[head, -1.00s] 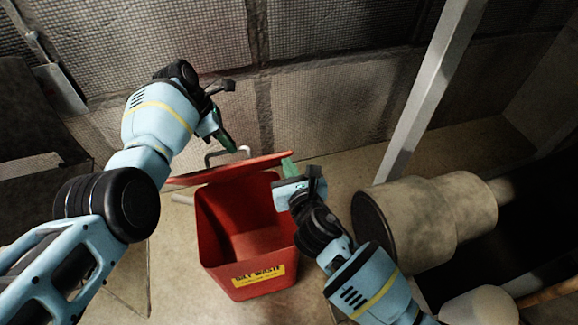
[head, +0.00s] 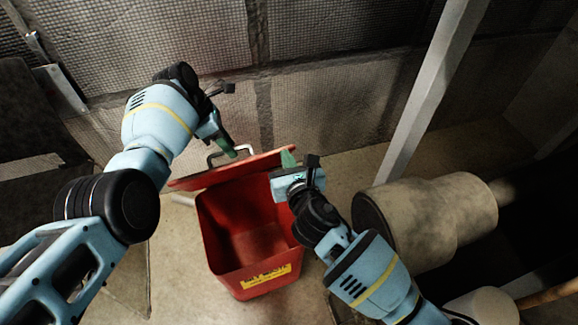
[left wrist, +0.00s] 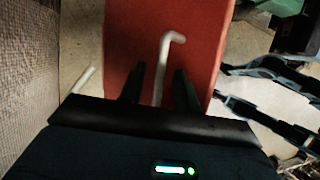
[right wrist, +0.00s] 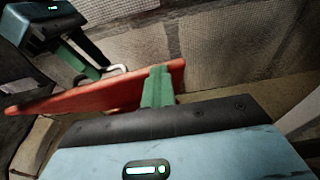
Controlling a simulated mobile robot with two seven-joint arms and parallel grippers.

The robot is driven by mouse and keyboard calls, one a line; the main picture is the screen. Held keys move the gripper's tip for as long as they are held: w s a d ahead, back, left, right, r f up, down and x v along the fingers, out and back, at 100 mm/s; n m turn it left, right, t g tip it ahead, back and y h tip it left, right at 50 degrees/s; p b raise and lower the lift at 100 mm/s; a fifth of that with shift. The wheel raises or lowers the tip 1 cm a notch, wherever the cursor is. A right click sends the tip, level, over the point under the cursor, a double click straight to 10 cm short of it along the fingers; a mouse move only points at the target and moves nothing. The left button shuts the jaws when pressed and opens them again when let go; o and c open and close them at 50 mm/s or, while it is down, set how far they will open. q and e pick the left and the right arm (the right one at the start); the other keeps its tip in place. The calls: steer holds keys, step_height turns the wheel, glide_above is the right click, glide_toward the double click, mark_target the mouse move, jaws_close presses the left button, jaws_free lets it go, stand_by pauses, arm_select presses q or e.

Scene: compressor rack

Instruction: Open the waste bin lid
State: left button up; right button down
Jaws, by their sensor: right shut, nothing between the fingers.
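The red waste bin (head: 225,240) stands on the floor with its mouth uncovered and its inside visible. Its red lid (head: 225,172) is raised at the back of the bin; it also shows in the left wrist view (left wrist: 205,45) and the right wrist view (right wrist: 90,98). A pale bent handle (head: 213,153) is on the lid. My left gripper (head: 229,150) is open beside the handle; in its wrist view the handle (left wrist: 160,70) appears between the separated fingers. My right gripper (head: 288,159) is shut and empty, its green fingertips overlapping the lid's right part; contact is unclear.
A wire-mesh wall (head: 330,100) stands close behind the bin. A pale slanted post (head: 425,90) and a large beige cylinder (head: 430,215) are on the right. A dark panel (head: 35,120) is at the left. Some floor in front of the bin is clear.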

arm_select(q)
steer(key=v, duration=1.2)
arm_select(e)
steer(key=shift+s+f, duration=0.15)
steer(key=shift+f, duration=0.35)
